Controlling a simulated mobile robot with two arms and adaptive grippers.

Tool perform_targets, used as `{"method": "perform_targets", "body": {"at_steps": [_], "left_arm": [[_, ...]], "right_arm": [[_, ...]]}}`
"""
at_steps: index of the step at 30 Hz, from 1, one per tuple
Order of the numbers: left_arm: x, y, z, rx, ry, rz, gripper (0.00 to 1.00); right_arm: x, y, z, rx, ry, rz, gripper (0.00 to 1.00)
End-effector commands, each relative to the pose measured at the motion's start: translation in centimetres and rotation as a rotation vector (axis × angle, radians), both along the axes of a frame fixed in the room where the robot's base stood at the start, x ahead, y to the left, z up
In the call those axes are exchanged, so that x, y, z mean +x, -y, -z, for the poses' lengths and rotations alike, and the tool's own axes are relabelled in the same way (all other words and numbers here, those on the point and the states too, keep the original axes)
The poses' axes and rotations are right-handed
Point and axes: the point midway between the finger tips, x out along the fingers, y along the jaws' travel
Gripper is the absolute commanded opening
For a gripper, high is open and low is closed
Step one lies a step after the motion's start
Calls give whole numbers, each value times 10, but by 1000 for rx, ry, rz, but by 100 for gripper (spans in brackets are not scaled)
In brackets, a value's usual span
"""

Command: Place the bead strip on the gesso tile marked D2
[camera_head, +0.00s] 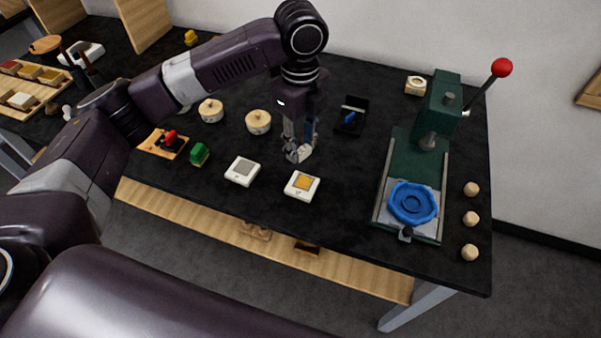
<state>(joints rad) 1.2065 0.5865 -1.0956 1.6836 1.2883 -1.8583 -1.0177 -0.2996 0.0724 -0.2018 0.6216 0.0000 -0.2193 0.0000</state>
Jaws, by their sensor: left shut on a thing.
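Two white gesso tiles lie on the black tabletop: one tile with a grey square (242,171), and to its right one tile with a gold square (302,186). Their markings are too small to read, so I cannot tell which is D2. My left gripper (298,153) points down just behind the gold-square tile, a little above the table. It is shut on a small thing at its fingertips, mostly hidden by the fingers. I cannot make out whether this is the bead strip, and I see no bead strip elsewhere. My right gripper is not in view.
A green press (435,145) with a red-knobbed lever and a blue round piece (413,203) stands at right. The table's front edge is clear.

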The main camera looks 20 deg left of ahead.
Motion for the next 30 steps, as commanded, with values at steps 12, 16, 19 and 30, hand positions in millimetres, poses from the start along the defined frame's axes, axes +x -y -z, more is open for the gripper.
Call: {"method": "perform_targets", "body": {"at_steps": [12,16,19,30], "left_arm": [[0,0,69,1,0,-2,12],[-1,0,87,1,-3,-3,12],[-1,0,101,0,-3,-3,12],[0,0,110,0,1,-1,12]], "right_arm": [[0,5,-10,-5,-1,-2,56],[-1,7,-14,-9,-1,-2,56],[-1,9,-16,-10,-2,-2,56],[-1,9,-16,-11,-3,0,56]]}}
